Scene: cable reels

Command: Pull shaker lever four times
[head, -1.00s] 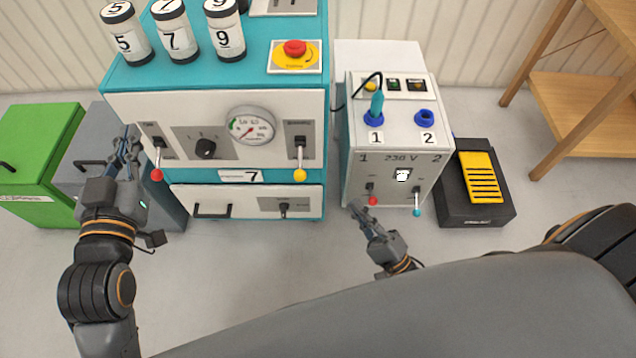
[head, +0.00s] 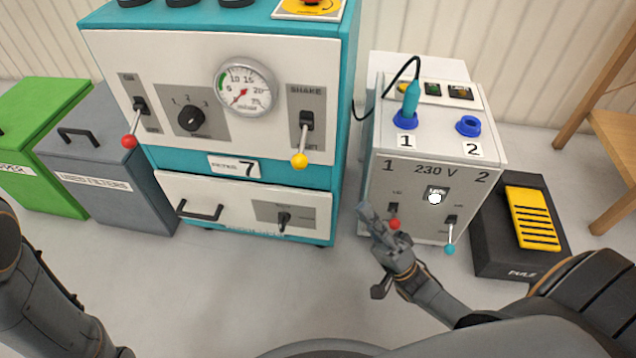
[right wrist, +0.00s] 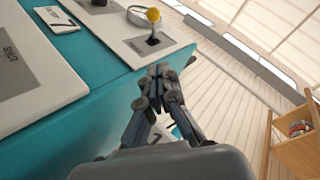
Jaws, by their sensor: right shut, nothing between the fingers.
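The shaker lever (head: 300,160) has a yellow ball and sits under the word SHAKE on the front of the teal and white machine (head: 345,90). It hangs downward and outward, with nothing touching it. In the right wrist view the yellow ball lever (right wrist: 153,16) stands beyond my fingertips, apart from them. My right gripper (head: 366,210) is shut and empty, right of and lower than the lever, in front of the 230 V box. It also shows shut in the right wrist view (right wrist: 163,72). Part of my left arm shows at the left edge; its gripper is out of frame.
The 230 V box (head: 395,175) with red and blue levers stands close behind my right gripper. A red ball lever (head: 130,141), pressure gauge (head: 244,87) and drawer (head: 240,208) share the machine's front. A black and yellow pedal (head: 533,218) lies right. Floor in front is clear.

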